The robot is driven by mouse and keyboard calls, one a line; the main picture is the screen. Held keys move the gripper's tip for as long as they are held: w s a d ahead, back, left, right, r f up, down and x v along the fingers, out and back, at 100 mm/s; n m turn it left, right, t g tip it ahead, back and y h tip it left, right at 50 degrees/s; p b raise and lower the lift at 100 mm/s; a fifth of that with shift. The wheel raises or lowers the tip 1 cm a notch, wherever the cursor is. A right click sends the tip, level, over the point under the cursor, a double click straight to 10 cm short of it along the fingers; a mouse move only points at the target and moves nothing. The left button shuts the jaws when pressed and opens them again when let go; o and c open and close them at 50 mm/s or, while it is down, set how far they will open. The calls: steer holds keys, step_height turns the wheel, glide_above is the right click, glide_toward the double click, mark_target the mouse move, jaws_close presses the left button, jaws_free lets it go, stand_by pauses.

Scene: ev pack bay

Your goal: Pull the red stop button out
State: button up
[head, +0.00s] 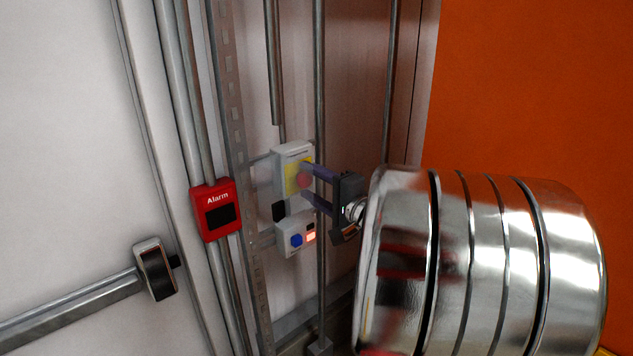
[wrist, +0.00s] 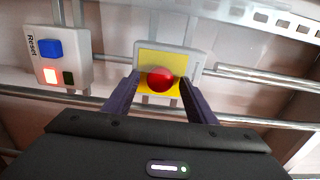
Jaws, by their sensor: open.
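The red stop button (wrist: 160,79) is a round red knob on a yellow plate in a light grey box (wrist: 197,56). In the head view the button (head: 305,180) is partly hidden behind my gripper's upper finger, and its box (head: 292,150) is fixed to the rails. My gripper (wrist: 160,84) is open, with its two purple fingers on either side of the button in the wrist view. In the head view my gripper (head: 308,184) reaches the box from the right. I cannot tell whether the fingers touch the button.
A reset box (wrist: 83,60) with a blue button (wrist: 48,48) and a lit red lamp sits just below the stop box, also in the head view (head: 290,249). A red alarm box (head: 217,227) is to the left. Metal pipes (head: 320,100) run close by. An orange panel (head: 540,80) stands at right.

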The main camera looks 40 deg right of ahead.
steer(key=shift+w, duration=0.1)
steer(key=shift+c, duration=0.2)
jaws_close()
stand_by(0.5)
